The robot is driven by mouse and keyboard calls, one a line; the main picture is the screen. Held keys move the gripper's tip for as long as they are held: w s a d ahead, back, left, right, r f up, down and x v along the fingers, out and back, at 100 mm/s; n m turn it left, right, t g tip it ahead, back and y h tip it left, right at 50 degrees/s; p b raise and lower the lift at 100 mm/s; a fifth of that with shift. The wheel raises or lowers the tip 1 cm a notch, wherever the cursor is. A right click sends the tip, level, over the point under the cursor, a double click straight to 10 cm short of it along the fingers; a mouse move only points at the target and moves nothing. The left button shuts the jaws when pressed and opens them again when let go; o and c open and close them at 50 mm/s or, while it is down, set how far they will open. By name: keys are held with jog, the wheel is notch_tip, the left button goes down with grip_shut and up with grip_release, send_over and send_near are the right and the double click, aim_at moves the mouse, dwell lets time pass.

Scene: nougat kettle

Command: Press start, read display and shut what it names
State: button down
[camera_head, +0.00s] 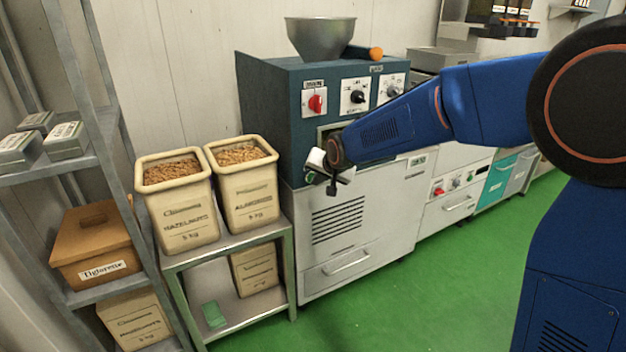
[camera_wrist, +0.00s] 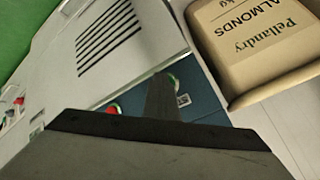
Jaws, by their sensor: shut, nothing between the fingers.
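The machine (camera_head: 262,110) is a dark blue and light grey cabinet with a red main switch (camera_head: 314,102) and two black-knobbed dials. A framed panel (camera_head: 324,131) lies partly behind my arm, and I cannot read any display. My gripper (camera_head: 333,187) is shut and empty, close in front of the machine's blue front. In the wrist view its dark fingers (camera_wrist: 160,97) lie over the blue panel (camera_wrist: 205,106). A green round button (camera_wrist: 173,81) with a small label shows beside the fingertip. A red button (camera_wrist: 113,109) is partly hidden. I cannot tell whether the fingers touch anything.
Bins of hazelnuts (camera_head: 185,215) and almonds (camera_head: 248,198) stand open on a metal stand to the left. A brown lidded box (camera_head: 95,245) is on the shelf rack. A steel bowl (camera_head: 320,40) tops the machine. Green floor (camera_head: 410,305) is clear in front.

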jog(key=shift+s+d, duration=0.5)
jog(key=shift+s, duration=0.2)
jog(key=shift+s+d, duration=0.7)
jog(key=shift+s, duration=0.35)
jog(key=shift+s+d, duration=0.7)
jog(key=shift+s, duration=0.3)
